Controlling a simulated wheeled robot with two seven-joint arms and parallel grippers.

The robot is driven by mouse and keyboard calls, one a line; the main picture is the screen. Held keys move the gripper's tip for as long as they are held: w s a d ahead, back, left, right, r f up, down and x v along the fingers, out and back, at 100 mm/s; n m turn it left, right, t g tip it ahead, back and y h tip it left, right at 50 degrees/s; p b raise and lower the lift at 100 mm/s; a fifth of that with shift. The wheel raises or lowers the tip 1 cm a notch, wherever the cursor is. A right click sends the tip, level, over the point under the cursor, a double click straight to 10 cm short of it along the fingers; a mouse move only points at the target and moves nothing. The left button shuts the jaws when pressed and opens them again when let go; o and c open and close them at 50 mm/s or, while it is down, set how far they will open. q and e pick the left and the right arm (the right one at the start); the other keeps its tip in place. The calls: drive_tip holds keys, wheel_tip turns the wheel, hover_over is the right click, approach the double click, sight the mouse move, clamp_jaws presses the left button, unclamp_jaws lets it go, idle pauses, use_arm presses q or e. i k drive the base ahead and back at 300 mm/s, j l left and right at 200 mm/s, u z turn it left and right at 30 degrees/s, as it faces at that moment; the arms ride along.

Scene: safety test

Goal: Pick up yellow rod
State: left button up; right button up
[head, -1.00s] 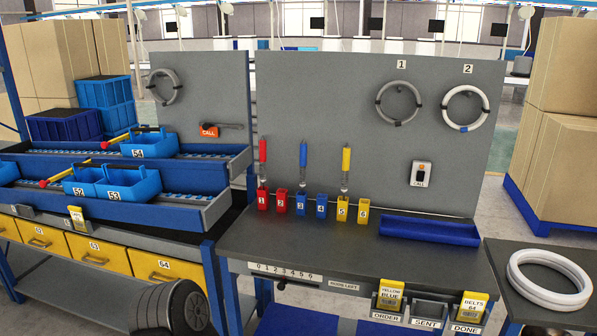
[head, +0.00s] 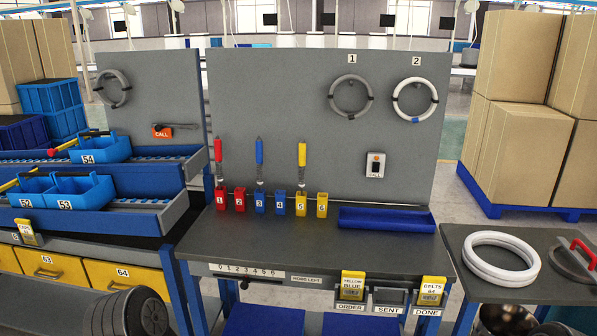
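The yellow rod (head: 302,155) stands upright in the yellow holder marked 5 (head: 301,204) on the grey workbench (head: 290,246). It has a yellow grip on top and a metallic shaft below. A red rod (head: 219,152) stands in the red holder marked 1 (head: 221,200). A blue rod (head: 259,153) stands in the blue holder marked 3 (head: 260,203). The holders marked 2, 4 and 6 look empty. A dark rounded part of my own body shows at the bottom left. Neither gripper is in view.
A blue tray (head: 387,220) lies right of the holders. A side table with white rings (head: 502,257) stands at the right. Blue bins (head: 70,192) sit on the left rack. Cardboard boxes (head: 520,155) stand at the back right.

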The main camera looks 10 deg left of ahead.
sight(301, 146)
drive_tip(key=i+j, duration=0.8)
drive_tip(key=i, duration=0.15)
drive_tip(key=z, duration=0.85)
